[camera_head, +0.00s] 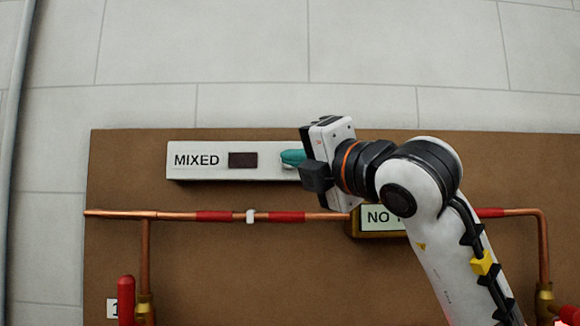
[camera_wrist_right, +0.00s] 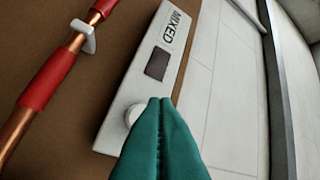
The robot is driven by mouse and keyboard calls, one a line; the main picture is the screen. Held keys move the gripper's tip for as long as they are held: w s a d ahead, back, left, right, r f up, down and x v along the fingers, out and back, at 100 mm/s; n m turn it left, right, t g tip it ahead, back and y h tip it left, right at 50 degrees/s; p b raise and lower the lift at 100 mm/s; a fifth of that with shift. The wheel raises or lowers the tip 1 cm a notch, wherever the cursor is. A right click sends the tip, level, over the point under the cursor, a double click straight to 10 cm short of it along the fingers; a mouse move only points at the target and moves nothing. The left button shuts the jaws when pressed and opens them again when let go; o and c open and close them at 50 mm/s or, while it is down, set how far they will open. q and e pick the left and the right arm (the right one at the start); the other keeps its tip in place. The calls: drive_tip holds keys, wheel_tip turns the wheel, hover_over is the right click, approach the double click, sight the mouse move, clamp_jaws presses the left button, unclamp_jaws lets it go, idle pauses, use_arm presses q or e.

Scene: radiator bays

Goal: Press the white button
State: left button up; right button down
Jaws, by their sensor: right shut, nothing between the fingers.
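The white button (camera_wrist_right: 132,114) is a round knob on the white box labelled MIXED (camera_head: 205,174), which also shows in the right wrist view (camera_wrist_right: 118,127). My right gripper (camera_head: 291,158) has teal fingers, shut together and empty, at the box's right part. In the right wrist view its fingertips (camera_wrist_right: 160,101) overlap the button's right edge; I cannot tell whether they touch it. In the head view the button is hidden behind my right gripper. My left gripper is not in view.
A dark rectangular window (camera_head: 243,160) is on the box. A copper pipe with red bands (camera_head: 180,215) runs below it across the brown board (camera_head: 130,145). A partly covered sign reading NO (camera_head: 376,217) hangs on the pipe. Red handles stand at the lower left (camera_head: 126,300) and lower right.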

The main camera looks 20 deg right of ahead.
drive_tip(key=s, duration=0.1)
drive_tip(key=s+a+b, duration=0.1)
drive_tip(key=s, duration=0.1)
idle(0.9)
